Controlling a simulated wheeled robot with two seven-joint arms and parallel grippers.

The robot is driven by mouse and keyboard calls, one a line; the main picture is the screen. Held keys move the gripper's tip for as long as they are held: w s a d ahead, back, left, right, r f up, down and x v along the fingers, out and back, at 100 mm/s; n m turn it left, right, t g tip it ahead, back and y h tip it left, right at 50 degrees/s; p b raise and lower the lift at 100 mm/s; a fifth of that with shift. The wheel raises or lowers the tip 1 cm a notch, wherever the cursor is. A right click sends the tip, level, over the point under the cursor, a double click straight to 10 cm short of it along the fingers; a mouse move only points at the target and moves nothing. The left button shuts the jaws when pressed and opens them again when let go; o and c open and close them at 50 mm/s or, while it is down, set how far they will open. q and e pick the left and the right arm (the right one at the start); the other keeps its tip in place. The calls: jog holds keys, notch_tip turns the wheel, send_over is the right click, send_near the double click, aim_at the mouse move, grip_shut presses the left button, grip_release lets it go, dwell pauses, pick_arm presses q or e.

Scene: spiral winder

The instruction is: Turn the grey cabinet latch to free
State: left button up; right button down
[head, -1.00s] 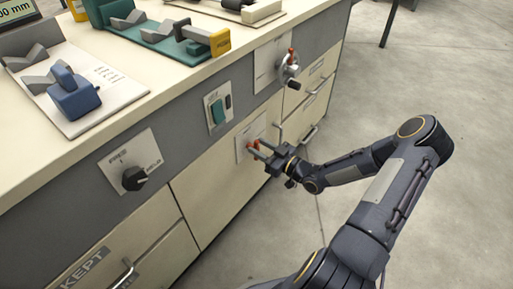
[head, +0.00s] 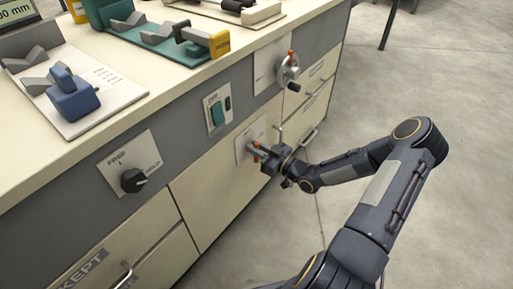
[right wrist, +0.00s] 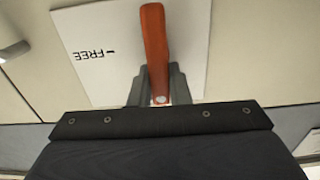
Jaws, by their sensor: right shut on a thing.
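The latch is an orange-red lever (right wrist: 153,40) on a white plate (right wrist: 90,35) with a FREE mark. In the right wrist view the lever points to the top of the picture, with the FREE mark to its left, not in line with it. In the head view the plate (head: 243,150) is on the cream cabinet front, and the lever is mostly hidden by my right gripper (head: 260,152). My right gripper is shut on the lever, with a grey finger on each side near its lower end in the wrist view. My left gripper is out of view.
A FREE-marked black knob (head: 133,180) is to the left on the grey band. A green switch (head: 217,111) is above the latch, and a crank wheel (head: 288,71) is up and right. Drawer handles (head: 309,135) stick out nearby. The floor at right is clear.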

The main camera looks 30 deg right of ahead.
jog(key=shift+m, duration=0.3)
jog(key=m, duration=0.2)
jog(key=m+p, duration=0.1)
jog(key=m, duration=0.1)
jog(key=shift+w+d, duration=0.15)
jog(key=shift+d, duration=0.25)
jog(key=m, duration=0.4)
jog(key=shift+w+d+f+p, duration=0.15)
jog(key=shift+d+f+p, duration=0.15)
jog(key=shift+d, duration=0.1)
jog(key=m, duration=0.5)
jog(key=shift+w+d+f, duration=0.1)
jog(key=shift+d+f, duration=0.1)
jog(key=shift+f, duration=0.2)
jog(key=m, duration=0.2)
jog(key=f+m, duration=0.1)
jog(key=m, duration=0.1)
jog(key=shift+d+p, duration=0.1)
jog(key=shift+p, duration=0.3)
jog(key=shift+m, duration=0.3)
jog(key=c, duration=1.4)
grip_release()
jog(key=shift+o, duration=0.2)
